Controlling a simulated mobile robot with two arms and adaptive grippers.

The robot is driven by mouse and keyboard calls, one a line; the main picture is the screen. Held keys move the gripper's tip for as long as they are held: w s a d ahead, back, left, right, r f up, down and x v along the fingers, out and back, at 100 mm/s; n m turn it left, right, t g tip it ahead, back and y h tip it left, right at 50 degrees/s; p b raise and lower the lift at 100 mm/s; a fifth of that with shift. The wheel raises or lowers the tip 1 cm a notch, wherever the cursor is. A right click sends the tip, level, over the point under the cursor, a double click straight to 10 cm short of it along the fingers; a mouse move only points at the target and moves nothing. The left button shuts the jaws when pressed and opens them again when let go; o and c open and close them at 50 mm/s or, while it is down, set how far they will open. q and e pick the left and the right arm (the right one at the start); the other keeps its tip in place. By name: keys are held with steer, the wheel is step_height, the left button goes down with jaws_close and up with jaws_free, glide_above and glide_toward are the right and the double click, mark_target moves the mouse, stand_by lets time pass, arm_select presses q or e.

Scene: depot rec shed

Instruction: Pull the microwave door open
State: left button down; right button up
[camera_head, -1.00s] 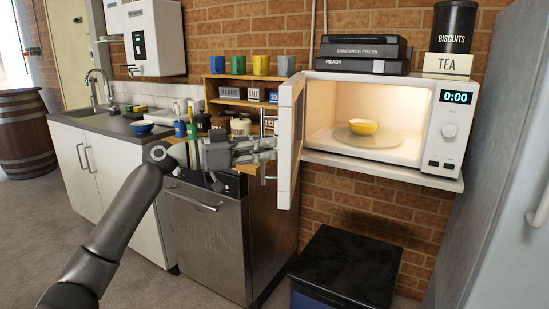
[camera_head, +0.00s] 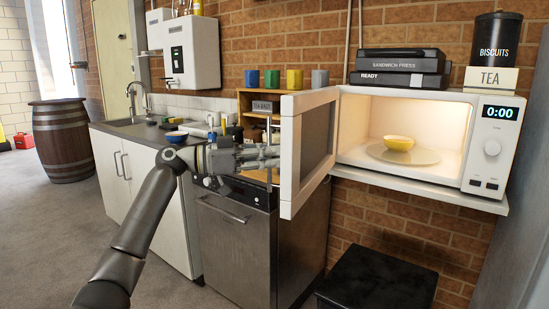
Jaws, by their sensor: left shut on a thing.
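The white microwave (camera_head: 492,150) sits on a wall shelf with its lit inside in plain view. Its door (camera_head: 287,160) stands wide open, hinged at the cavity's left side, with its inner face and dark window facing me. The door's handle (camera_head: 268,178) is a thin upright bar on the far side, partly hidden by the door and my fingers. My left gripper (camera_head: 268,152) is shut on the handle, left of the door. A yellow bowl (camera_head: 399,143) stands on the glass turntable (camera_head: 425,156) inside. My right gripper is not in view.
A dark-topped bin (camera_head: 375,283) stands on the floor below the shelf. Left of the door are a steel-fronted dishwasher (camera_head: 235,250), a sink counter and a wooden rack with several mugs. A barrel (camera_head: 61,143) stands far left. Floor at left is clear.

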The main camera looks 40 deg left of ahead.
arm_select(q)
steer(key=shift+a+r, duration=0.1)
stand_by(0.4)
steer(key=c, duration=1.5)
jaws_free()
steer(key=shift+s, duration=0.1)
steer(key=v, duration=1.2)
